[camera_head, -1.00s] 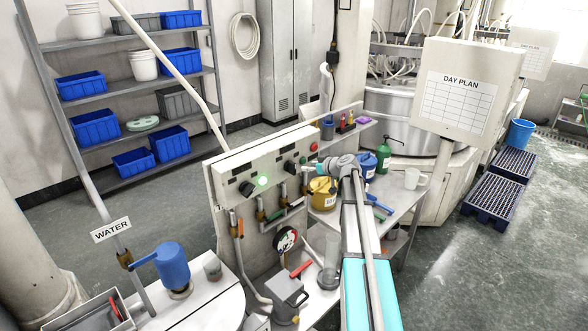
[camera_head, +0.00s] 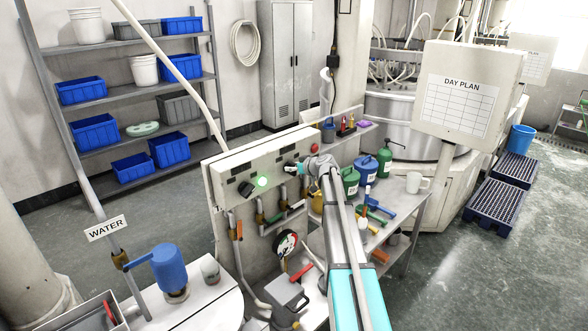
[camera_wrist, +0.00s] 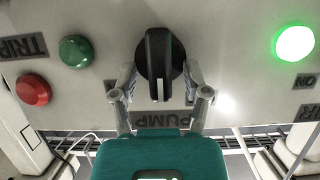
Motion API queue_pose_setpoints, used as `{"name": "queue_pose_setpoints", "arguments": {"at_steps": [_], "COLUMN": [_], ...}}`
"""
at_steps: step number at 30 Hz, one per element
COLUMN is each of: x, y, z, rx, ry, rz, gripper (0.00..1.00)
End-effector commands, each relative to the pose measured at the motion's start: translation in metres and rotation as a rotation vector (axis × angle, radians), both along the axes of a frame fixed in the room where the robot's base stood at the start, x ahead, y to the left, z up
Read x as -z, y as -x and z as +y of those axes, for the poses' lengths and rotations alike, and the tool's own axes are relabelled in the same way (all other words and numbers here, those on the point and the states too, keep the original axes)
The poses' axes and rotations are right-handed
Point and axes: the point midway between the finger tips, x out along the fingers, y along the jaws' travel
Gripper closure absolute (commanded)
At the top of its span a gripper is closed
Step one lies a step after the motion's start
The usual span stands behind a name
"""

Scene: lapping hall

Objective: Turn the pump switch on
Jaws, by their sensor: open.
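The pump switch (camera_wrist: 160,62) is a black rotary knob on the pale panel, in the upper middle of the wrist view. A light line on it points down the picture at the PUMP label (camera_wrist: 157,119), which appears upside down. My gripper (camera_wrist: 160,80) is open, with one finger on each side of the knob. Contact with the knob cannot be told. In the head view, my gripper (camera_head: 297,168) is at the front of the control panel (camera_head: 228,167) and largely hides the switch.
A lit green lamp (camera_wrist: 295,43), a green button (camera_wrist: 75,51) and a red button (camera_wrist: 33,90) are beside the switch. Another black knob (camera_head: 247,188) sits left on the panel. Valves and a gauge (camera_head: 286,243) are below. Cans, including a blue one (camera_head: 369,169), stand right.

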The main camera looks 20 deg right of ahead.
Motion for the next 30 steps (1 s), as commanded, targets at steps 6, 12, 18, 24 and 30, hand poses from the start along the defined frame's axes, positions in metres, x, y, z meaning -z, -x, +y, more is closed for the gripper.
{"name": "queue_pose_setpoints", "arguments": {"at_steps": [6,12,18,24,30], "x": [-0.0002,-0.0002,-0.0001,-0.0002,0.0002], "y": [0.0003,0.0003,0.0002,0.0001,-0.0002], "z": [0.0,-0.0001,-0.0003,-0.0026,-0.0034], "rx": [0.0,0.0,0.0,0.002,0.003], "ry": [0.0,0.0,0.0,-0.007,-0.049], "rz": [0.0,0.0,0.0,0.001,0.015], "gripper": [0.47,0.85,1.0,1.0,1.0]}}
